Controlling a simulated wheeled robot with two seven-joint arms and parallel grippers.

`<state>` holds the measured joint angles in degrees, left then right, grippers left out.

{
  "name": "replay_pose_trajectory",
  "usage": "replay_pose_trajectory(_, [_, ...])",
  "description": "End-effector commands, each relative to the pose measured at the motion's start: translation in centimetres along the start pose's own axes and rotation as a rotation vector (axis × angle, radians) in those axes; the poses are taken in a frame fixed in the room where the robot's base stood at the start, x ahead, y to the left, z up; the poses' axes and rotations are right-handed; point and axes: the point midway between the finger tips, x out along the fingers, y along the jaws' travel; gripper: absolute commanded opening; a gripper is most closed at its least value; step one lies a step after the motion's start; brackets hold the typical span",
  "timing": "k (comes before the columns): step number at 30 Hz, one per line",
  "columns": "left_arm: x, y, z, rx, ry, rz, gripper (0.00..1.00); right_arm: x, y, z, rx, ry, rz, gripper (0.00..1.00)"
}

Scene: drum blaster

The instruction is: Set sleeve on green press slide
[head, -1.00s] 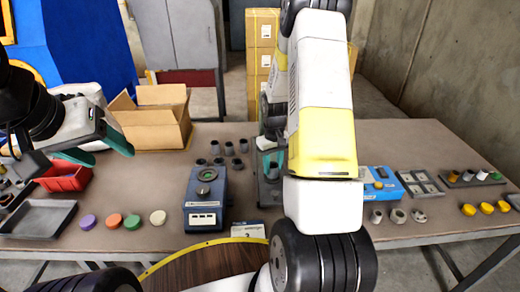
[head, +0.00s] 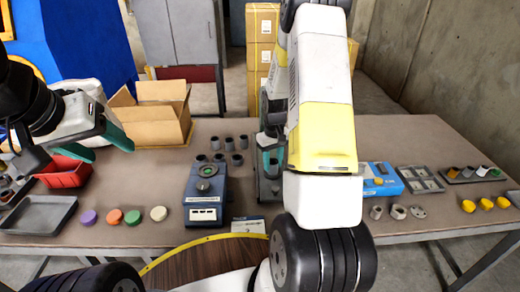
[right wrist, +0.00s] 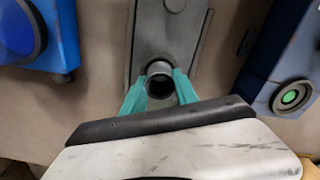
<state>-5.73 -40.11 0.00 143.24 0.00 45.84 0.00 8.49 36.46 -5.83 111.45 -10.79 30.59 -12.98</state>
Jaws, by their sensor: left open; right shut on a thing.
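My right gripper (right wrist: 160,86) is shut on a grey sleeve (right wrist: 159,68), a short hollow ring with a dark bore, held between its teal fingertips. In the right wrist view the sleeve is over the lower part of a long grey plate (right wrist: 143,25), which I take to be the press slide. I cannot tell whether the sleeve touches it. In the head view my right arm partly hides this gripper (head: 271,160) and the grey fixture (head: 265,190). My left gripper (head: 100,147) is open and empty above the table's left side.
A blue unit with a dial (head: 205,206) stands left of the fixture, and a blue box (head: 381,180) stands right. Several grey sleeves (head: 229,144) stand behind. Coloured discs (head: 133,217), a red bin (head: 66,173) and a grey tray (head: 38,214) are at the left.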

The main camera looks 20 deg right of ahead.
Motion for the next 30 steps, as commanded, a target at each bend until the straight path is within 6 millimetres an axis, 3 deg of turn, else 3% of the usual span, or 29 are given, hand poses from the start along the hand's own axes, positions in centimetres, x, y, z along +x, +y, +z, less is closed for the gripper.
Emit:
replay_pose_trajectory(28, [0.0,0.0,0.0,0.000,0.000,0.000,0.61,1.1,0.0,0.0,0.000,-0.001,0.000,0.00])
replay_pose_trajectory(29, [0.0,0.0,0.0,0.000,0.000,0.000,0.61,1.2,0.0,0.0,0.000,0.000,0.000,0.37])
replay_pose_trajectory(30, [0.0,0.0,0.0,0.000,0.000,0.000,0.61,1.1,0.0,0.0,0.000,0.000,0.000,0.44])
